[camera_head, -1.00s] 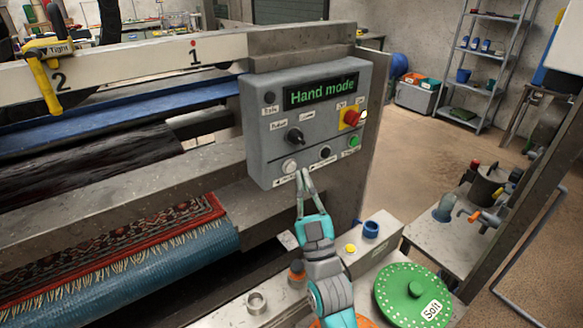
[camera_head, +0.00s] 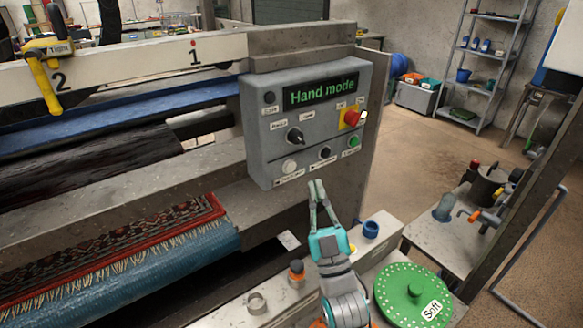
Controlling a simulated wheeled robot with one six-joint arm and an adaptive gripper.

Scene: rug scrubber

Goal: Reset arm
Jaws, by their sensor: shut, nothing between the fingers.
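My gripper (camera_head: 317,186) is in the lower middle of the view, shut and empty. Its fingertips point up and sit just below the bottom edge of the grey control panel (camera_head: 258,130), apart from its buttons. The panel's display (camera_head: 320,92) reads "Hand mode" in green. The panel also carries a black rotary knob (camera_head: 295,137), a red stop button (camera_head: 352,117) on yellow, a green button (camera_head: 353,142) and a white button (camera_head: 290,166). My arm reaches up from the bottom edge.
A green disc labelled "Soft" (camera_head: 400,292) lies to the right of my arm. A blue ring (camera_head: 371,229) is beside my gripper. A side table (camera_head: 440,228) with tools stands at right.

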